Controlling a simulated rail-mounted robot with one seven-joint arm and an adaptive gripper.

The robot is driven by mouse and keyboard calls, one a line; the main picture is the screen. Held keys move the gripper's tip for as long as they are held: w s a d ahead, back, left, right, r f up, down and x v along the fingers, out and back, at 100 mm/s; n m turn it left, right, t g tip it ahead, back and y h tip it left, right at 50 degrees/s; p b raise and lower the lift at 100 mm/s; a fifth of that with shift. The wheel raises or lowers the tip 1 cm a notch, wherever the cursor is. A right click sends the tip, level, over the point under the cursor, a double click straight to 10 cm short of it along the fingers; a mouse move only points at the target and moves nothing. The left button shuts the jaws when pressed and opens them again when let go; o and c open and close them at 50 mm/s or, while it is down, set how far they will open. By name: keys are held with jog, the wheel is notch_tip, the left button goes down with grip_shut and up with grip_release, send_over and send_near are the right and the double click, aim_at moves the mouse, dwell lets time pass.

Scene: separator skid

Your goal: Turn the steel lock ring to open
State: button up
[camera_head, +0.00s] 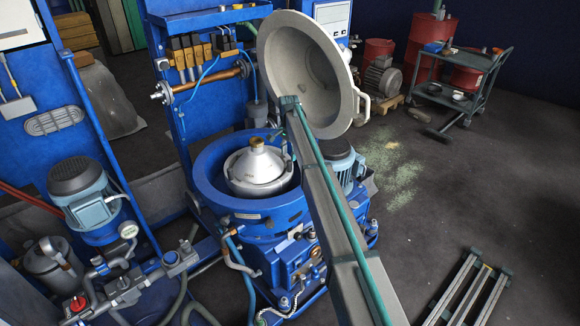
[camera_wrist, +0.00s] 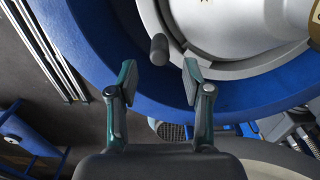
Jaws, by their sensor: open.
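The steel lock ring (camera_head: 262,187) circles the base of the silver cone-topped bowl (camera_head: 252,164) inside the round blue housing (camera_head: 215,208). In the wrist view, the pale curved ring (camera_wrist: 192,52) lies at the top, with the shiny bowl (camera_wrist: 235,25) beyond it. A short dark peg (camera_wrist: 158,50) stands out at the ring's edge. My gripper (camera_wrist: 158,78) is open and empty, its two fingers spread to either side of the peg's line. I see no contact with the peg. In the head view, I cannot make out my gripper's fingers.
A large grey lid (camera_head: 305,75) stands tilted open behind the housing, with my arm crossing in front of it. A blue-grey motor (camera_head: 85,195) and pipework stand at the left. A cart (camera_head: 460,85) and red drums stand at the back right. The right floor is mostly clear.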

aim_at(289, 161)
notch_tip(289, 161, down, 7)
jog(key=shift+f+p, duration=0.1)
jog(key=shift+p, duration=0.5)
grip_shut()
